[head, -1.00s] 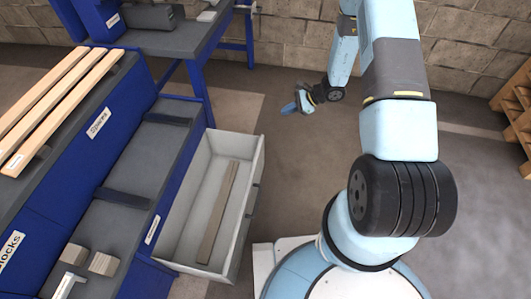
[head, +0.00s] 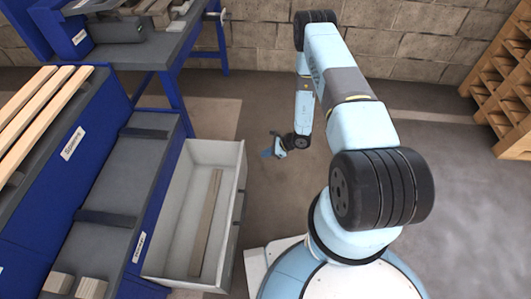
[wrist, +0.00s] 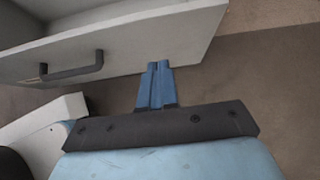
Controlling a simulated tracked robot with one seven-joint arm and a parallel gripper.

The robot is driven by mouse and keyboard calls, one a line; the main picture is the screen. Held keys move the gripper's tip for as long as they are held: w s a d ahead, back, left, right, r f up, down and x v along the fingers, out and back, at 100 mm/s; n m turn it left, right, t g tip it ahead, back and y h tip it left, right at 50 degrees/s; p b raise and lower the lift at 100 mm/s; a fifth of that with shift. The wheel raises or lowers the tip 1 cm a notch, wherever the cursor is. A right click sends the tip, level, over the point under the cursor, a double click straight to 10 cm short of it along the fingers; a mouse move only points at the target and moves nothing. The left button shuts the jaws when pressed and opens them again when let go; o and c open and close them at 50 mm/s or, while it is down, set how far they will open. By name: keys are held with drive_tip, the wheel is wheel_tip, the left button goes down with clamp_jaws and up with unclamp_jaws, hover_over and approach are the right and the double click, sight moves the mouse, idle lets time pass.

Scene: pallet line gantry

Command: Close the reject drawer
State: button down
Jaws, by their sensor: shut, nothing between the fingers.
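The reject drawer (head: 239,190) is a light grey open box pulled out from the blue bench, with one long grey-brown wooden piece (head: 206,225) lying inside. In the wrist view its front panel (wrist: 140,45) with a dark bar handle (wrist: 72,70) fills the upper left. My gripper (head: 268,153) is to the right of the drawer's far end in the head view. In the wrist view my gripper (wrist: 155,66) has its blue fingers shut together, empty, close to the front panel's lower edge, right of the handle. I cannot tell whether they touch it.
The blue bench (head: 50,215) stands on the left with pale slats (head: 45,100) and small blocks (head: 90,288). A second blue workbench (head: 150,50) is behind. Wooden racking (head: 505,90) stands at the far right.

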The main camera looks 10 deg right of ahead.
drive_tip(key=w+a+f, duration=0.2)
drive_tip(key=a+f, duration=0.2)
drive_tip(key=a, duration=0.4)
drive_tip(key=shift+w+a+f, duration=0.25)
drive_tip(key=shift+w+a, duration=0.05)
drive_tip(key=shift+a, duration=0.1)
